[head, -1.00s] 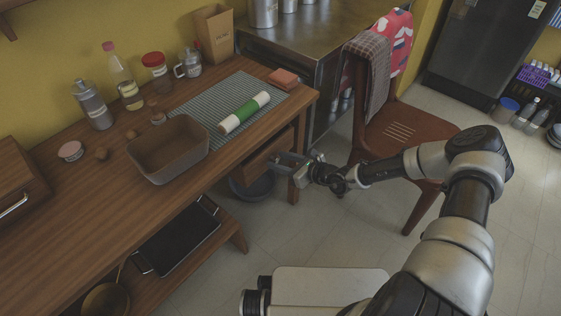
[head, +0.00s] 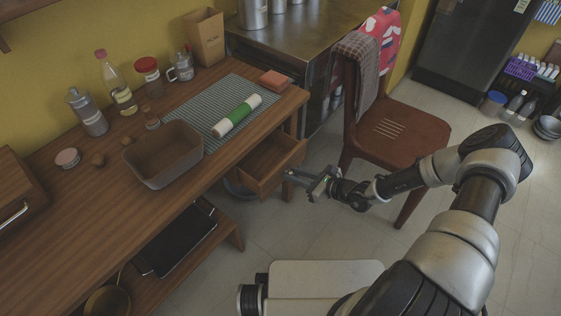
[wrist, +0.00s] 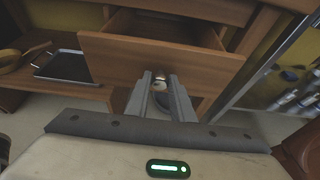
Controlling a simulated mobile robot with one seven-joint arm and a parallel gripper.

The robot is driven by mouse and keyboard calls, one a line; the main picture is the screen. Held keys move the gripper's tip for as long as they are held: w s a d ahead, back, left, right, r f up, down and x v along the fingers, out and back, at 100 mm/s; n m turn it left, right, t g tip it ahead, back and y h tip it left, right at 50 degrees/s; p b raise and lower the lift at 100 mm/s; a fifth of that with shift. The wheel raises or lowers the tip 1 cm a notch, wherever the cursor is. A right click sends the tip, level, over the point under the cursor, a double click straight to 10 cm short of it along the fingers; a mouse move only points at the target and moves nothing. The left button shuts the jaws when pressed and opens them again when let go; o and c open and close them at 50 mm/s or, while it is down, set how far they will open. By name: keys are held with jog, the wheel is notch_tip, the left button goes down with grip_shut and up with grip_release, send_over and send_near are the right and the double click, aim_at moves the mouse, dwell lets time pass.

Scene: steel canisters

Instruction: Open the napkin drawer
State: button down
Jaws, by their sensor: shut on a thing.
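The wooden drawer (head: 283,167) under the right end of the wooden table is pulled part way out. Its inside shows from above in the head view and looks empty. In the wrist view the drawer front (wrist: 205,62) faces me, with a small round metal knob (wrist: 160,74) low on it. My gripper (head: 291,175) is at the drawer front, its two fingers (wrist: 160,84) on either side of the knob and shut on it. The fingers hide part of the knob.
The wooden table (head: 105,195) carries a brown bin (head: 165,172), a grey mat (head: 208,135) with a green-and-white roll (head: 236,116), and several bottles and jars. A chair (head: 400,130) stands right of the drawer. A dark tray (head: 180,243) lies on the lower shelf. Floor in front is clear.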

jog(key=s+d+p, duration=0.1)
jog(key=s+d, duration=0.5)
jog(key=d, duration=0.1)
jog(key=shift+d, duration=0.4)
jog(key=shift+s, duration=0.1)
jog(key=c, duration=1.6)
grip_release()
jog(key=shift+o, duration=0.2)
jog(key=p+v, duration=0.2)
jog(key=v, duration=1.5)
jog(key=shift+r, duration=0.15)
jog(key=shift+d, duration=0.1)
